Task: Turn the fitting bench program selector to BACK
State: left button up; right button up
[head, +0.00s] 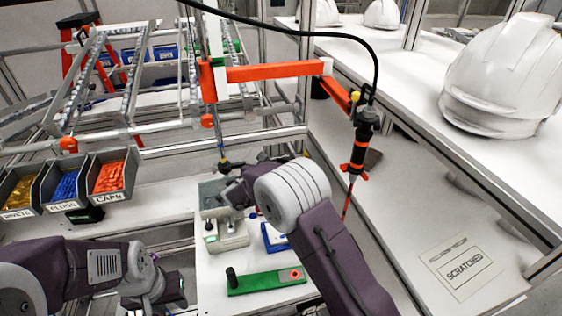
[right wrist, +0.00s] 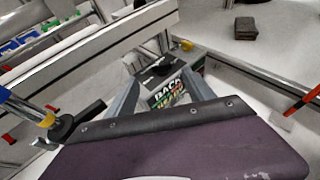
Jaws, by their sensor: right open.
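The program selector (right wrist: 170,94) shows in the right wrist view as a small box with a label that reads BACK, with green and red marks below. A dark part, possibly its knob, lies at its upper edge; its pointing direction is unclear. My right gripper (right wrist: 160,92) is open, its two fingers on either side of the labelled box; I cannot tell if they touch it. In the head view my right gripper (head: 236,186) is at the back of the bench and partly hides what is there. My left gripper (head: 158,290) is low at the left, its jaws unclear.
Part bins (head: 62,190) stand left. An orange-and-black hanging tool (head: 357,150) is right of my right arm. A white helmet (head: 500,75) rests on the right shelf.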

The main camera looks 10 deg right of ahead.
aim_at(282, 159)
jog(key=p+x, duration=0.2)
jog(key=x, duration=0.6)
jog(key=shift+p, duration=0.3)
jog(key=shift+w+d+f, duration=0.2)
jog(key=shift+w+d, duration=0.1)
jog(key=shift+w, duration=0.05)
jog(key=c, duration=1.3)
jog(key=b, duration=0.3)
jog(key=shift+d+f+n+y, duration=0.1)
jog(key=shift+f+n+y, duration=0.2)
jog(key=shift+n+y, duration=0.1)
grip_shut()
jog(key=shift+r+t, duration=0.1)
jog(key=shift+t, duration=0.2)
jog(key=shift+r+y, duration=0.15)
jog(key=shift+y, duration=0.15)
